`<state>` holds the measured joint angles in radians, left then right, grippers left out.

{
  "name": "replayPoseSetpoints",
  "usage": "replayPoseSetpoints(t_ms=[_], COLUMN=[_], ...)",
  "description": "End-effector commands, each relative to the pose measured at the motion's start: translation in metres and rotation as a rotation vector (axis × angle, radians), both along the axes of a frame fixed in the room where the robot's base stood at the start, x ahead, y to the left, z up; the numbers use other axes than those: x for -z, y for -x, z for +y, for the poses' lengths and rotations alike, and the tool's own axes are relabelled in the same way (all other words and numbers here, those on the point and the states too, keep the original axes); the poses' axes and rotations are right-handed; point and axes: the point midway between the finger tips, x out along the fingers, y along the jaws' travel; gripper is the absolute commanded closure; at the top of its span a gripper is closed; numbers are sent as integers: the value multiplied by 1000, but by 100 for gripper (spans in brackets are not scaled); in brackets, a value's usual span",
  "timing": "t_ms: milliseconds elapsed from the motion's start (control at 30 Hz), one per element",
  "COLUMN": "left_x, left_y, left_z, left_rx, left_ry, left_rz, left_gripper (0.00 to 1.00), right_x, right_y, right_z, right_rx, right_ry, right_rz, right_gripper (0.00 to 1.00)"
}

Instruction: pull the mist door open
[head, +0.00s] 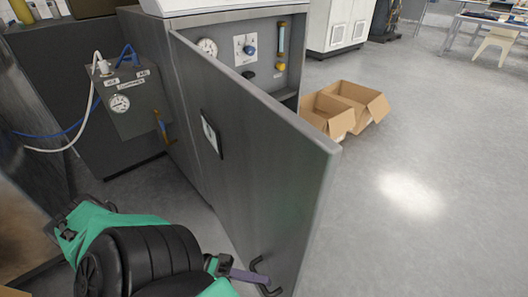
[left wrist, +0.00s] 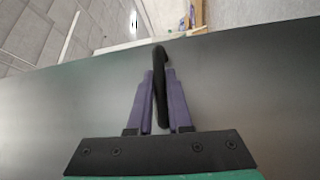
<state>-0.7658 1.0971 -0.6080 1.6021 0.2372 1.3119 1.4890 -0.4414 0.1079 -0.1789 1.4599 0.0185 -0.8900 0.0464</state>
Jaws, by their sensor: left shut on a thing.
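The mist door (head: 250,160) is a grey metal panel, swung out from its cabinet and standing open at an angle in the head view. A black bar handle (head: 265,278) sits near its lower free edge. My left gripper (head: 252,276), with purple fingers, is shut on this handle. In the left wrist view the handle (left wrist: 160,85) lies between the two purple fingers, in front of the grey door face (left wrist: 250,90). My right gripper is not in view.
Behind the door, the cabinet shows a round gauge (head: 207,47) and a blue knob (head: 249,50). A grey box with a gauge and hoses (head: 130,98) is at left. Open cardboard boxes (head: 343,108) stand on the floor beyond the door. The floor at right is clear.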

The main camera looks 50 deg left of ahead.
Motion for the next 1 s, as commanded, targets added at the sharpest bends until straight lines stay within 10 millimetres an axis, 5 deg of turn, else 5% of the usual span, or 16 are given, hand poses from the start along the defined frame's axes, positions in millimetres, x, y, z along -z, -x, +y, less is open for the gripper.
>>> replayPoseSetpoints(t_ms=[267,300,367,1000], left_x=[0,0,0,3], left_y=[0,0,0,7], left_z=[0,0,0,11], left_rx=[2,1,1,-1], left_ry=[-1,-1,-1,-4], left_rz=[-1,-2,-2,1], left_gripper=[100,71,53,53], right_x=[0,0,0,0], right_y=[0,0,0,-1], right_z=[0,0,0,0], right_rx=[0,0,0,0], right_ry=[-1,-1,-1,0], right_rz=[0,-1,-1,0], right_gripper=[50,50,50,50])
